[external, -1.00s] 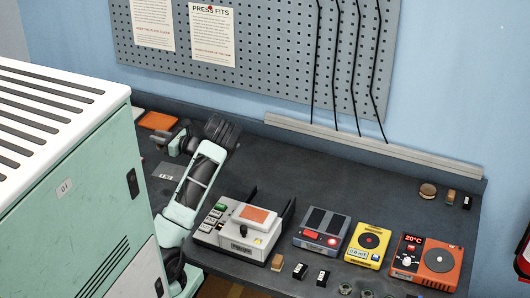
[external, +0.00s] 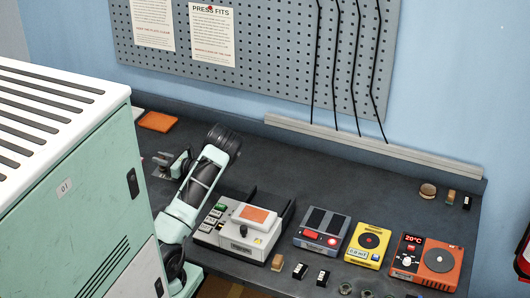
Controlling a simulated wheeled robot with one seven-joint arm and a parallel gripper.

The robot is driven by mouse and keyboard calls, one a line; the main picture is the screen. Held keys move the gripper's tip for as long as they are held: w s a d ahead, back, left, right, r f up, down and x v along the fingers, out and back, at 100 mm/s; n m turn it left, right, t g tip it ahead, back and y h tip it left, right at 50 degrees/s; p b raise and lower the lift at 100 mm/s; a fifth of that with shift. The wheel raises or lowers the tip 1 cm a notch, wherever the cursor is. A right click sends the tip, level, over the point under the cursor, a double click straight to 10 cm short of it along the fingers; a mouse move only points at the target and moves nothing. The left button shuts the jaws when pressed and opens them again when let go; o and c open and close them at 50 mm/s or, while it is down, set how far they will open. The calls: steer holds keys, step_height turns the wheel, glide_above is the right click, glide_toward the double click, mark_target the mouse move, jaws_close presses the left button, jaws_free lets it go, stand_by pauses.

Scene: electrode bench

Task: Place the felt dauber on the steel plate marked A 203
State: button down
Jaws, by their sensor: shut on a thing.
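My gripper (external: 165,166) is low over the left part of the bench, to the left of my bent arm. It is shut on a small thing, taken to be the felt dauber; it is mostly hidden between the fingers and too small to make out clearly. The grey steel plate with a pale label lies at the gripper's place and is now largely covered by it. Its marking is too small to read. I cannot tell whether the held thing touches the plate.
A white device with an orange top (external: 252,216) stands right of my arm. Further right are a grey two-pad device (external: 322,230), a yellow device (external: 368,246) and an orange device (external: 426,261). The back middle is clear.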

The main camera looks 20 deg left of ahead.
steer(key=shift+f, duration=0.15)
steer(key=c, duration=1.2)
jaws_free()
steer(key=shift+c, duration=0.2)
